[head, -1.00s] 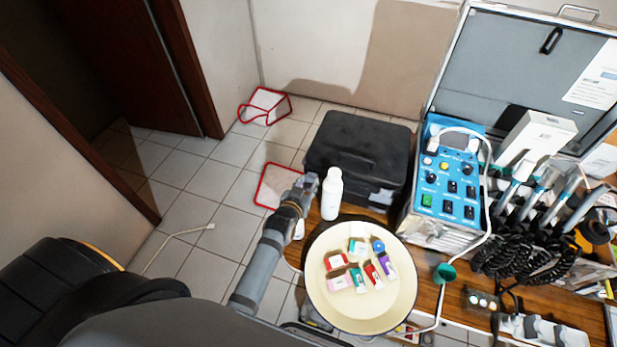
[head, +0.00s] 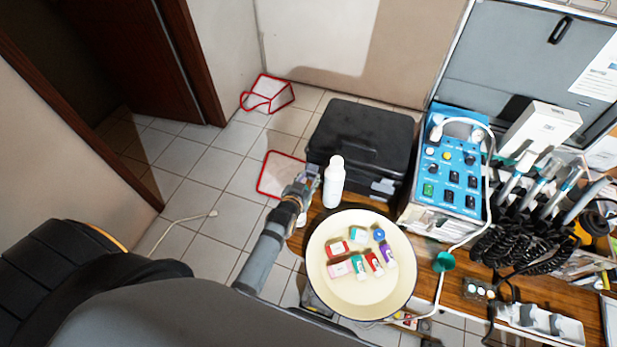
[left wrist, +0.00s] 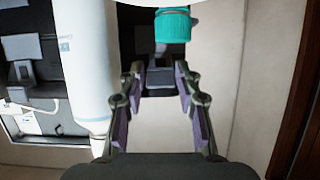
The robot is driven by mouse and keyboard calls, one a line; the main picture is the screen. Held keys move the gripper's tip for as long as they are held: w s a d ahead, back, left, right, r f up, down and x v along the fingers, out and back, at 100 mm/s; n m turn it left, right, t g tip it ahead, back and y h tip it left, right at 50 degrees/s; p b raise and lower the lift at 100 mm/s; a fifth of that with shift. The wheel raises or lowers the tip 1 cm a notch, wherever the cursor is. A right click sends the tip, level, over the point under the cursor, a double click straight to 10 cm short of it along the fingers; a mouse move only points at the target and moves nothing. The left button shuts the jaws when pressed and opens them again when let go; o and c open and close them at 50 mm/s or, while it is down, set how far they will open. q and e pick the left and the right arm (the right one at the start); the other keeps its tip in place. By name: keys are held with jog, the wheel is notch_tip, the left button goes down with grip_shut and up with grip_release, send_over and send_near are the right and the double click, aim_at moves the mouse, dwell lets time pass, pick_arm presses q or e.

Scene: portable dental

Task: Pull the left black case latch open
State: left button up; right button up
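The black case (head: 362,140) stands closed at the back left of the wooden table in the head view. Its right latch (head: 383,187) shows on the front; the left latch is hidden there behind the white bottle (head: 334,183) and my gripper. My left gripper (head: 308,178) is at the case's front left, just left of the bottle. In the left wrist view, which looks upside down, a dark latch (left wrist: 160,74) lies between the tips of my open gripper (left wrist: 160,85). I cannot tell whether the fingers touch it. The other latch (left wrist: 22,70) shows farther left. My right gripper is out of view.
The tall white bottle (left wrist: 85,70) is close beside my fingers. A teal-capped container (left wrist: 172,25) is also near. A cream round tray (head: 325,285) with small boxes stands in front of the case. A blue control unit (head: 440,160) stands to its right.

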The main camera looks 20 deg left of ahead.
pick_arm(q)
jog(key=shift+o, duration=0.6)
jog(key=shift+w+f, duration=0.15)
jog(key=shift+f, duration=0.05)
jog(key=shift+r, duration=0.1)
jog(key=v, duration=0.7)
jog(key=shift+s, duration=0.3)
